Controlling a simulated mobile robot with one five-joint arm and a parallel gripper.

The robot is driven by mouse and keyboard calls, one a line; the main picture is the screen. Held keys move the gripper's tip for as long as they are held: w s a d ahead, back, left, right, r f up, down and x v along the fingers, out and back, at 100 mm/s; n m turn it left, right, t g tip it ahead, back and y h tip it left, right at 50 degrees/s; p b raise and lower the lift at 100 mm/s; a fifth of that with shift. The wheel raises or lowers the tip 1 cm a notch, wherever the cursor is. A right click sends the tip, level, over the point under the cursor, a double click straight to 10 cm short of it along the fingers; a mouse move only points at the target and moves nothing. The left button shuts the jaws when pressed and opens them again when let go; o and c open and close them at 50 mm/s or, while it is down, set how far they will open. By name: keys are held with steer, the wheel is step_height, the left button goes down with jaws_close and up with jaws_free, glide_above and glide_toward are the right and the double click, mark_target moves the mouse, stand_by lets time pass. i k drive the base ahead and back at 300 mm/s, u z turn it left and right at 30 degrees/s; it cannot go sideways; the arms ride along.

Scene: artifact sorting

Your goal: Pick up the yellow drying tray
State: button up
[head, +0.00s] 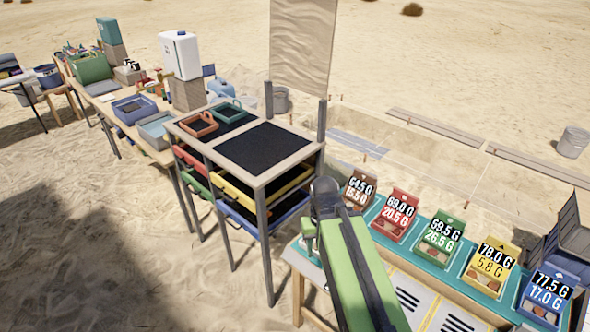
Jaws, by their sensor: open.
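The yellow drying tray (234,190) sits in the upper right slot of a wooden rack (262,222). Its yellow front and side rims show between the rack's posts; its inside is mostly hidden under the rack top. A red tray (192,160) is in the slot to its left, with a green tray (196,185) below that one and a blue tray (285,215) below the yellow one. My gripper (325,198) is at the end of my green arm, right of the rack in the picture and apart from the yellow tray. It is open, with no held object visible; its fingertips are hard to make out.
An orange tray (199,124) and a teal tray (227,111) stand on the rack top. A long table with blue trays (135,108) adjoins the rack's back left. Colored bins with number cards (440,238) stand at right. Open sand (130,230) lies left of the rack.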

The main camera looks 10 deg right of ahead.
mark_target(488, 270)
steer(key=u, duration=1.2)
steer(key=k, duration=0.05)
steer(key=z, duration=2.9)
